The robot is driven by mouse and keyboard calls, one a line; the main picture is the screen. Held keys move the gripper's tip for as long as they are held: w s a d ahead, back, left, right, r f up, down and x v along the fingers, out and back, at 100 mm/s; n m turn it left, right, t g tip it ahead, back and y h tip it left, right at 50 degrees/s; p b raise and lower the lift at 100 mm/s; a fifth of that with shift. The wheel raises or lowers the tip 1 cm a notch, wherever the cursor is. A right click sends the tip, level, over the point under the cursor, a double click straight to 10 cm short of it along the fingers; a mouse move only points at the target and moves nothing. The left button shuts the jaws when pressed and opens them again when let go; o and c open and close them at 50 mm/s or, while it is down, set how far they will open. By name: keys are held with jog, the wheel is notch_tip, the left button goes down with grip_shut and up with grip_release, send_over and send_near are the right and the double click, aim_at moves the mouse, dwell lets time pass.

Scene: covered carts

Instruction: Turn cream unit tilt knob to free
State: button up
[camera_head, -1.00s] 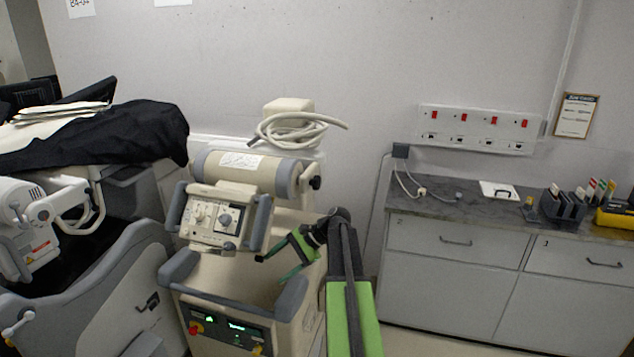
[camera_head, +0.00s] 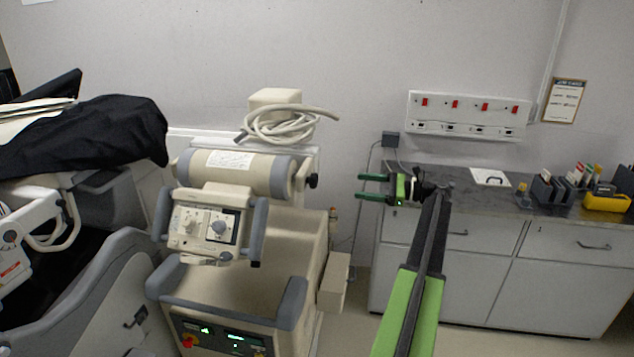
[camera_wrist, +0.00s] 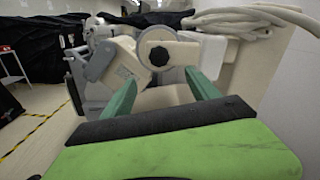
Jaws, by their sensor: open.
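The cream unit (camera_head: 235,172) stands left of centre in the head view, with a horizontal cylinder above a tilted control panel. A black tilt knob (camera_head: 312,181) sticks out from the cylinder's right end. In the wrist view the knob (camera_wrist: 159,56) appears as a dark scalloped disc on a round cream end plate, between my fingers in the picture. My gripper (camera_head: 360,187) is open and empty, to the right of the knob and at about its height in the head view. Its green fingers (camera_wrist: 160,78) point toward the unit, with a gap to the knob.
A coiled pale hose (camera_head: 288,124) lies on top behind the unit. A cream box (camera_head: 333,283) juts from the unit's lower right side. A grey cabinet (camera_head: 450,265) with a dark counter stands right, behind my arm. A black cloth (camera_head: 95,140) covers equipment at left.

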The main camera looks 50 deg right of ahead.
aim_at(314, 181)
jog(key=x, duration=1.4)
jog(key=shift+w+a, duration=0.25)
jog(key=shift+c, duration=0.4)
jog(key=c, duration=1.3)
